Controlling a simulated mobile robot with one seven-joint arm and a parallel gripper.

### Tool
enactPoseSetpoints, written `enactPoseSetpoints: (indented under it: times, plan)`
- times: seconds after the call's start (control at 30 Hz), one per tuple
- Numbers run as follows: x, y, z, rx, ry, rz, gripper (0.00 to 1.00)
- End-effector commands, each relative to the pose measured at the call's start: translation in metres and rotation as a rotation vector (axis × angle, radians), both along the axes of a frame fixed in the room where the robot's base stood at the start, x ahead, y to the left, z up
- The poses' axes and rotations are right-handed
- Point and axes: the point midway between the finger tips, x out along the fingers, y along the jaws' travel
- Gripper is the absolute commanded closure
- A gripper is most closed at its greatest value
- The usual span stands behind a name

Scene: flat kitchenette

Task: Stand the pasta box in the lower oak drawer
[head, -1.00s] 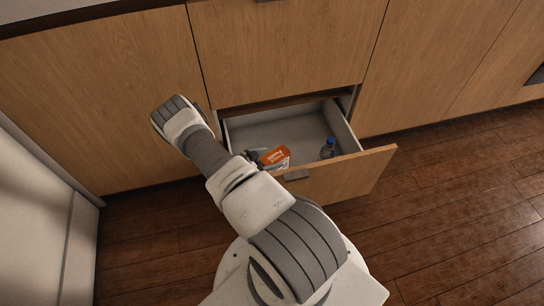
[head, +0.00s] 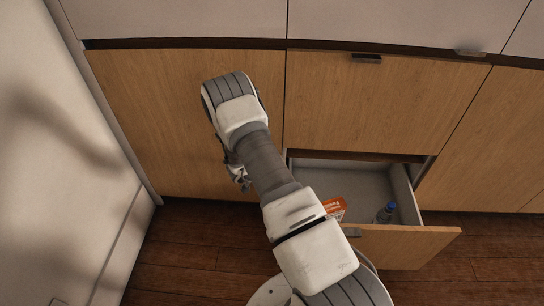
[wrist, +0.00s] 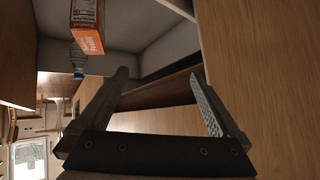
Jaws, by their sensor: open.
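The orange and white pasta box (head: 335,207) is inside the open lower oak drawer (head: 416,240), near its left side. My arm partly hides it in the head view. In the wrist view the box (wrist: 88,28) appears upright, with part of it cut off by the picture edge. My gripper (head: 241,180) is left of the drawer, in front of the closed oak panel, apart from the box. In the wrist view my gripper (wrist: 160,77) is open, with nothing between its fingers.
A small bottle with a blue cap (head: 385,213) stands in the drawer, right of the box. A closed upper oak drawer (head: 375,105) is above. A pale wall (head: 75,150) rises at the left. Wood floor (head: 180,245) lies clear in front of the left panel.

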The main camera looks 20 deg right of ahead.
Motion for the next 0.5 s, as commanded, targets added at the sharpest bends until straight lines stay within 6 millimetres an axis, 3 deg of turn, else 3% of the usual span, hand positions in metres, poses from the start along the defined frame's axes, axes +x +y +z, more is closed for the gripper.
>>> enactPoseSetpoints:
  times: [0.1,0.2,0.5]
  plan:
    - [0.037,0.020,0.045,0.083,-0.062,0.105,0.00]
    - [0.059,0.037,0.080,0.141,-0.099,0.195,0.00]
    - [0.092,0.089,0.181,0.276,-0.172,0.453,0.00]
